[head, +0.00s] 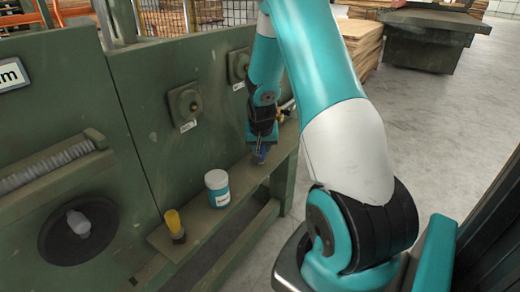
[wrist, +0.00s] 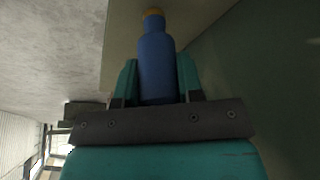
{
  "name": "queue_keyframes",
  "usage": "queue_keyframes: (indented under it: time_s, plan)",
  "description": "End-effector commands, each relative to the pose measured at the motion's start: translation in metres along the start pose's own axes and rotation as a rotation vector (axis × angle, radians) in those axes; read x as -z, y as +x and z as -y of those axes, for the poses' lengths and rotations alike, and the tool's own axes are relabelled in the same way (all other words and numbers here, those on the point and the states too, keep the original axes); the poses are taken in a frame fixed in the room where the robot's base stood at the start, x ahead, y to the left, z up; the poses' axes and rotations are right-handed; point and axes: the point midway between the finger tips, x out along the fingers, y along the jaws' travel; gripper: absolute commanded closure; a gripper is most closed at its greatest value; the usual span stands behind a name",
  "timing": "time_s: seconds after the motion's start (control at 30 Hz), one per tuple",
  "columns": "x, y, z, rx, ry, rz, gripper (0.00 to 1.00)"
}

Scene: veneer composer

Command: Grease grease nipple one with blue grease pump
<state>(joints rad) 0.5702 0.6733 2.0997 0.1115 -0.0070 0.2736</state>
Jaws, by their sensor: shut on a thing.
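My gripper (head: 259,143) is over the far part of the green ledge, shut on the blue grease pump (head: 261,155). In the wrist view the pump (wrist: 156,60) is a blue bottle shape with a tan tip, between the two teal fingers. Whether it touches the ledge I cannot tell. Two square plates with round fittings, which look like grease nipples, sit on the green machine wall: a nearer one (head: 186,104) and a farther one (head: 238,67). Their labels are too small to read. A small brass-coloured part (head: 280,115) shows just right of the gripper, partly hidden.
A white jar with a teal label (head: 217,190) and a yellow-topped container (head: 175,226) stand on the ledge (head: 246,178), nearer me. A roller (head: 45,165) and a round black plate (head: 80,230) are at left. Open grey floor (head: 440,115) lies to the right.

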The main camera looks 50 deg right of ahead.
Motion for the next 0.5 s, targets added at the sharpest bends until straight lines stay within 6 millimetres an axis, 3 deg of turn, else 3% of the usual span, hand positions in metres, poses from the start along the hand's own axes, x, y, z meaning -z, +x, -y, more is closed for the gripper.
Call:
queue_keyframes:
  time_s: [0.33,0.5]
  plan:
    - [0.025,-0.058,0.001,0.002,0.001,-0.007,0.95]
    - [0.001,-0.061,-0.032,-0.001,0.004,-0.001,0.95]
